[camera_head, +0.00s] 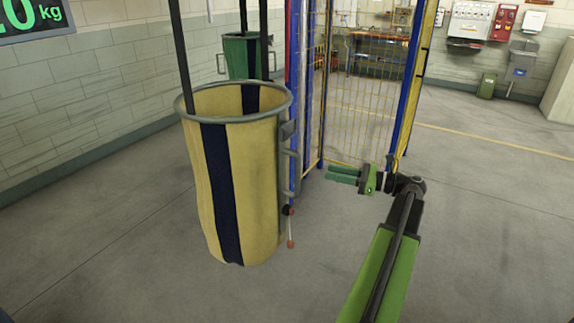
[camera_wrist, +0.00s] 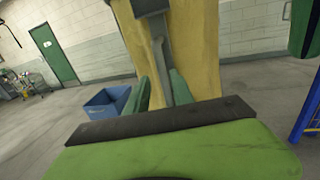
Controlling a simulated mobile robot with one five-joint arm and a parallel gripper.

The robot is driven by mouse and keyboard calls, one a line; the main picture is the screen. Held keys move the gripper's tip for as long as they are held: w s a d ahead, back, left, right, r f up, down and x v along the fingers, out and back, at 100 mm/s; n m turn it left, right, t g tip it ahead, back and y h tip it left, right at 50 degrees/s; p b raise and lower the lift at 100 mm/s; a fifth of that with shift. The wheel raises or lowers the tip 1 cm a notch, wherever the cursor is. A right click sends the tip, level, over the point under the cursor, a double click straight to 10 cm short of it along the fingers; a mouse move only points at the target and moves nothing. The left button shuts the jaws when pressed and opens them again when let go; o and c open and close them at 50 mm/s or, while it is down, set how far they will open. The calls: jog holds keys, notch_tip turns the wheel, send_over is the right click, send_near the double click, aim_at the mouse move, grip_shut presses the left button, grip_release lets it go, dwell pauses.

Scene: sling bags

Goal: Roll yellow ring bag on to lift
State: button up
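The yellow bag (camera_head: 255,185) with a dark blue stripe hangs upright from a grey ring (camera_head: 235,115) on dark vertical bars, left of centre. A grey bracket (camera_head: 289,150) with a red-tipped lever is on its right side. My gripper (camera_head: 343,174) is to the right of the bag, pointing at it with a gap between. In the wrist view the green fingers (camera_wrist: 159,92) are apart, with a grey upright bar in line between them and the yellow bag (camera_wrist: 192,45) behind. Nothing is held. I cannot tell which structure is the lift.
A blue and yellow mesh frame (camera_head: 355,110) stands behind my gripper. A green bag (camera_head: 238,58) hangs behind the yellow one. A blue bin (camera_wrist: 103,102) shows in the wrist view. A kg display (camera_head: 35,15) is at upper left. The floor at right is clear.

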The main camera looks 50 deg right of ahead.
jog(key=x, duration=1.5)
jog(key=shift+w+a, duration=0.15)
grip_shut()
dwell(0.6)
